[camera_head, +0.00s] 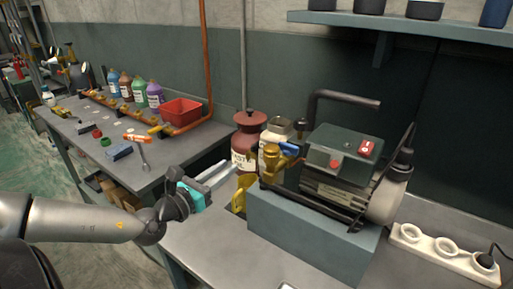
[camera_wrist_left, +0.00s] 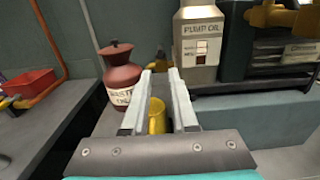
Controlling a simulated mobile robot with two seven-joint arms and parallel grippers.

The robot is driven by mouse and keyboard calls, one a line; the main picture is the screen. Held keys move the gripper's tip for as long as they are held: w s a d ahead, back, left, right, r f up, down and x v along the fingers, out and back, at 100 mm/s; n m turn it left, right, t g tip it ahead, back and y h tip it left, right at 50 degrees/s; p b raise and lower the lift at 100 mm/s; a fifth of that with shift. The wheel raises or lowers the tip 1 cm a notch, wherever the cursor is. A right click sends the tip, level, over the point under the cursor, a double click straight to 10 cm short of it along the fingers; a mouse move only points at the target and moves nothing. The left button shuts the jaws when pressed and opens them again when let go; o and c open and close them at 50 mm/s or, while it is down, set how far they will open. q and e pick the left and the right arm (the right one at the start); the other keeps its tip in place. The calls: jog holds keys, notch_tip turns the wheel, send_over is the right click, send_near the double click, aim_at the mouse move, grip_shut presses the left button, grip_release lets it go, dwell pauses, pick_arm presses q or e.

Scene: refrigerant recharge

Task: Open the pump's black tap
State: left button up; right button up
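The pump (camera_head: 340,165) has a dark green top and a red switch, and stands on a grey-blue block. Brass fittings (camera_head: 272,160) with a blue handle (camera_head: 289,147) are on its left end. A small black part (camera_head: 301,127) rises beside them; I cannot tell if it is the black tap. In the left wrist view, a brass fitting (camera_wrist_left: 272,15) shows at the top right. My left gripper (camera_head: 228,172) is open and empty, left of the pump and apart from it. My right gripper is out of view.
A dark red waste canister (camera_wrist_left: 120,80) and a pump oil bottle (camera_wrist_left: 198,45) stand behind the mug. A white power strip (camera_head: 440,252) lies right. A shelf (camera_head: 420,25) hangs above.

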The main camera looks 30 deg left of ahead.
aim_at(251, 149)
pick_arm(q)
jog(key=shift+w+d+b, duration=0.15)
jog(key=shift+w+b, duration=0.15)
jog(key=shift+w, duration=3.15)
jog(key=shift+w+d+b, duration=0.15)
jog(key=shift+w+b, duration=0.15)
jog(key=shift+w, duration=3.1)
grip_shut()
